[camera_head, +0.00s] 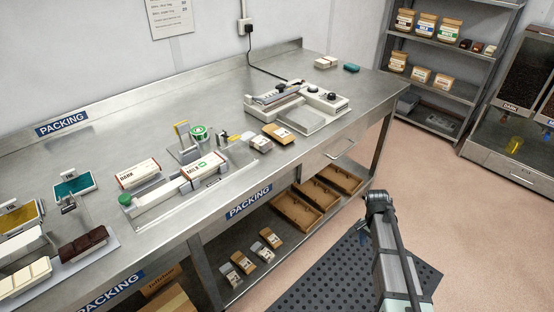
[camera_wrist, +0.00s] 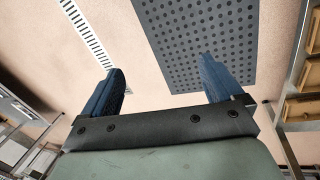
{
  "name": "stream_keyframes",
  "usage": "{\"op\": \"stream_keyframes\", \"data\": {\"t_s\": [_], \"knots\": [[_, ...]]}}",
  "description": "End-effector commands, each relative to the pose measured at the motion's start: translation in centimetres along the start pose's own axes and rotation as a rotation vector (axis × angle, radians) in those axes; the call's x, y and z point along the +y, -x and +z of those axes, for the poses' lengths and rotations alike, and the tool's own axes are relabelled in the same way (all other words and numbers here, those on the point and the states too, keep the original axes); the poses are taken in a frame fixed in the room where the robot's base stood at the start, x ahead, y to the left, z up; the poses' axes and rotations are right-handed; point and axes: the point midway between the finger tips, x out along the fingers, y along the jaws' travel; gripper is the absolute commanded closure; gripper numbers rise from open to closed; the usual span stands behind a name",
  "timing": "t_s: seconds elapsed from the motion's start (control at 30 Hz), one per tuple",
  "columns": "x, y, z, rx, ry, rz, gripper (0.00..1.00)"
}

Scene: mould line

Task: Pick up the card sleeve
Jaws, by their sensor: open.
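Two white, red-edged card sleeves lie on the steel bench in the head view. One is a sleeve marked DARK (camera_head: 138,173), and to its right is a sleeve marked MILK (camera_head: 203,166), on or against a metal fixture. I cannot tell which one the task means. My gripper (camera_head: 378,198) is off the bench's front edge, over the floor, well to the right of both sleeves. In the wrist view its two blue fingers stand wide apart with nothing between them (camera_wrist: 160,66). No sleeve shows in the wrist view.
The steel bench (camera_head: 108,150) holds a sealing machine (camera_head: 325,102), brown pouches (camera_head: 278,134) and chocolate moulds at left. Wooden trays (camera_head: 297,211) sit on its lower shelf. A black perforated mat (camera_head: 345,275) lies on the floor. Shelving with jars stands at back right.

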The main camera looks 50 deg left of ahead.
Motion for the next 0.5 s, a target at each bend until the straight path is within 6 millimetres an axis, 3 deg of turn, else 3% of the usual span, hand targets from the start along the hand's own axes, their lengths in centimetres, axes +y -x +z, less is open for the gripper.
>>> {"op": "stream_keyframes", "data": {"t_s": [0.03, 0.27, 0.5], "knots": [[-2.1, 2.3, -0.1, 0.022, -0.006, -0.011, 0.06], [-9.0, 12.4, 1.5, 0.103, -0.062, -0.057, 0.06], [-15.1, 23.7, 5.2, 0.173, -0.122, -0.123, 0.06]]}}
